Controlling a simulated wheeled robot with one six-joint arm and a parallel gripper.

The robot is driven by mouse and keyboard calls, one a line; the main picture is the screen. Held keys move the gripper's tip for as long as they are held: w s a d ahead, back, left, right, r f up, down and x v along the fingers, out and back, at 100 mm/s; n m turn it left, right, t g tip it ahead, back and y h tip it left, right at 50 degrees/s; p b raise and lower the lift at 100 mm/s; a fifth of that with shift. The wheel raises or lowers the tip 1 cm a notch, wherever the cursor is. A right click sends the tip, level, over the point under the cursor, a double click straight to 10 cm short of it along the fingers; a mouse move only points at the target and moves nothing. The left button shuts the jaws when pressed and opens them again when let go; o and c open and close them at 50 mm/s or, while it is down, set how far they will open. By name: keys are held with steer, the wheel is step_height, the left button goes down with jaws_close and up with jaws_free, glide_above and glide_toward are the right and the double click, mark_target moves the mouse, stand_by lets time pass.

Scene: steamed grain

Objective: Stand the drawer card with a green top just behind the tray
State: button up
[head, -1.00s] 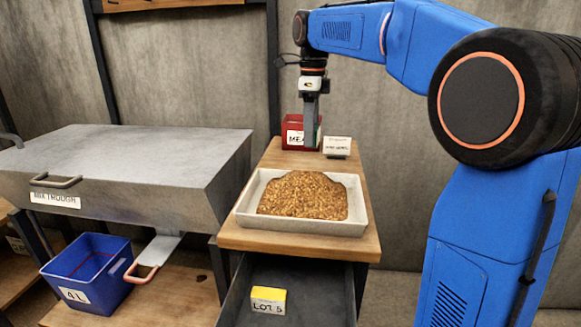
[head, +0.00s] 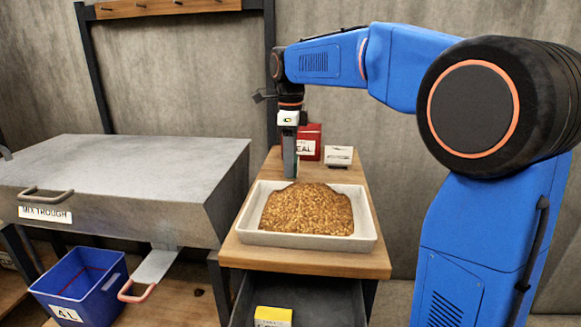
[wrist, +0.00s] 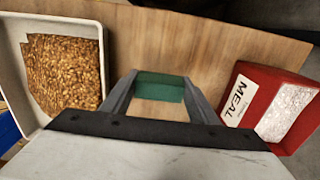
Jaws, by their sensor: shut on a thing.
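My gripper (head: 290,172) points down just behind the back left edge of the white tray (head: 247,238) of grain. In the wrist view, my gripper (wrist: 158,90) is shut on the drawer card with a green top (wrist: 160,86), whose green part shows between the fingers. The card is hidden behind the fingers in the head view. The tray (wrist: 10,70) also shows at the left of the wrist view, apart from the fingers. I cannot tell whether the card touches the wooden top (head: 360,262).
A red MEAL box (head: 310,138) stands behind my gripper, with a white label card (head: 338,156) to its right. A yellow-topped card (head: 272,316) sits in the open drawer (head: 320,295) below. The mix trough (head: 130,180) and blue bin (head: 80,290) are left.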

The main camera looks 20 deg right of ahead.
steer(key=shift+f, duration=0.95)
steer(key=shift+f, duration=0.15)
steer(key=o, duration=1.1)
steer(key=shift+c, duration=0.2)
step_height(320, 180, up, 12)
steer(key=shift+r, duration=0.1)
